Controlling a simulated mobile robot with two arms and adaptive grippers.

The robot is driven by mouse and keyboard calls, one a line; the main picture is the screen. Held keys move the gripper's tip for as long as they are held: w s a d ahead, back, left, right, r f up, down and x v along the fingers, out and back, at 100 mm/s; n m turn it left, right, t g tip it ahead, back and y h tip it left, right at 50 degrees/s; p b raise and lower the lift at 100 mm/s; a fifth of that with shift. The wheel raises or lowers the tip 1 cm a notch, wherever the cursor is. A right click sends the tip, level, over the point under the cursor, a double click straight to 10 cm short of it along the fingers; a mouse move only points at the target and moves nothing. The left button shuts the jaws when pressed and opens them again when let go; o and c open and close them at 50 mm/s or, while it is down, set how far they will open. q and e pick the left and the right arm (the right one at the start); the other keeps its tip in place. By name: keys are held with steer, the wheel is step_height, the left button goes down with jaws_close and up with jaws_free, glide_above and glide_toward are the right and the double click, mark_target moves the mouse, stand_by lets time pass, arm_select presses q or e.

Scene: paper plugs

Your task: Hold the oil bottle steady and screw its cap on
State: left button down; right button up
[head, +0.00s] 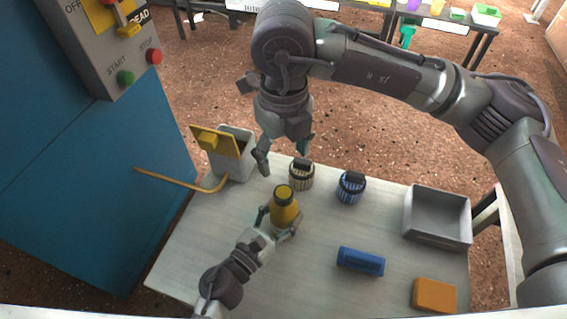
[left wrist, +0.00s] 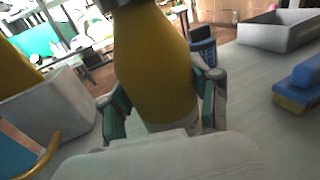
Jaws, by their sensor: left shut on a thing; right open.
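The yellow oil bottle (head: 285,212) stands upright on the pale table and fills the middle of the left wrist view (left wrist: 158,65). A dark piece (head: 284,192) is at its top; I cannot tell whether this is the cap or the neck. My left gripper (head: 279,222) is shut around the bottle's body, with a finger on each side, also seen in the left wrist view (left wrist: 162,105). My right gripper (head: 283,155) is open and empty, pointing down above and behind the bottle, apart from it.
A beige ribbed jar (head: 301,177) and a blue one (head: 351,188) stand behind the bottle. A grey bin with a yellow lid (head: 233,160) is at left. A blue block (head: 360,261), an orange block (head: 434,295) and a grey tray (head: 437,235) are at right.

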arm_select(q)
steer(key=shift+c, duration=0.9)
jaws_free()
steer(key=shift+s+a, duration=0.1)
steer(key=v, duration=1.1)
steer(key=shift+s+a, duration=0.2)
steer(key=shift+s, duration=0.15)
